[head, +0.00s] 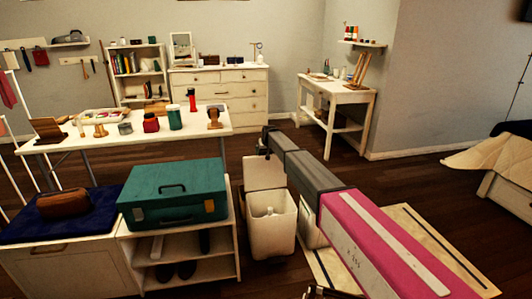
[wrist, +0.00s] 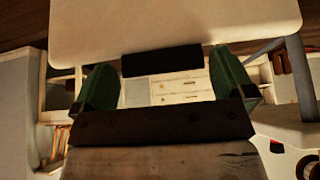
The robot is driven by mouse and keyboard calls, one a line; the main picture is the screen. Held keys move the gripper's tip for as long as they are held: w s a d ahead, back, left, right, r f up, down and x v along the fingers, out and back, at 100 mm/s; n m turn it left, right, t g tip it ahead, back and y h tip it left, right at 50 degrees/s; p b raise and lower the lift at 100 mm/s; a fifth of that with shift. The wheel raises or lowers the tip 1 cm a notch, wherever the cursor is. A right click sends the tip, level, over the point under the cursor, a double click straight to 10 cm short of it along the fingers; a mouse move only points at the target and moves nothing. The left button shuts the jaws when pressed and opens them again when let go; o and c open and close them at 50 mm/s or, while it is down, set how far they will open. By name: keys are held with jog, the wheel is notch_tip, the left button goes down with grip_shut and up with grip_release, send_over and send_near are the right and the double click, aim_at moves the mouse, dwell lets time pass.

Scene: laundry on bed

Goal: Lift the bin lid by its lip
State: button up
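The white bin (head: 271,228) stands on the floor, its mouth open with a pale rounded item inside. Its cream lid (head: 264,173) stands upright at the back of the mouth. In the wrist view the lid (wrist: 175,25) fills the top, with a dark bar that looks like its lip (wrist: 161,61) on the near edge. My gripper (head: 262,150) is just above the lid's upper edge in the head view. In the wrist view its green-padded fingers (wrist: 163,88) are apart, with the dark bar showing between them. I cannot tell whether they touch it.
A low white shelf unit with a teal case (head: 172,193) stands left of the bin. A long table (head: 150,138) with several small items is behind it. A white dresser (head: 225,90) and a desk (head: 335,92) stand at the back. A cream mat (head: 415,250) lies at right.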

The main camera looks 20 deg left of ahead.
jog(key=shift+s, duration=0.1)
jog(key=v, duration=1)
jog(key=shift+r, duration=0.35)
jog(key=shift+d, duration=0.15)
jog(key=s+d+f+m+g+h, duration=0.1)
jog(key=s+d+f, duration=0.4)
jog(key=d, duration=0.7)
jog(key=s+d+f+m, duration=0.1)
jog(key=s+d+f, duration=0.35)
jog(key=d, duration=0.85)
jog(key=s+d+f+m+g+h, duration=0.1)
jog(key=s+d+f, duration=0.1)
jog(key=s+d, duration=0.75)
jog(key=s+d+f+m+g, duration=0.1)
jog(key=s+d+f, duration=0.1)
jog(key=s+d, duration=0.9)
jog(key=s+d+f+m+g+h, duration=0.1)
jog(key=s+d+f+m+g, duration=0.1)
jog(key=s+d, duration=1)
jog(key=shift+s+d, duration=0.15)
jog(key=shift+d, duration=1.1)
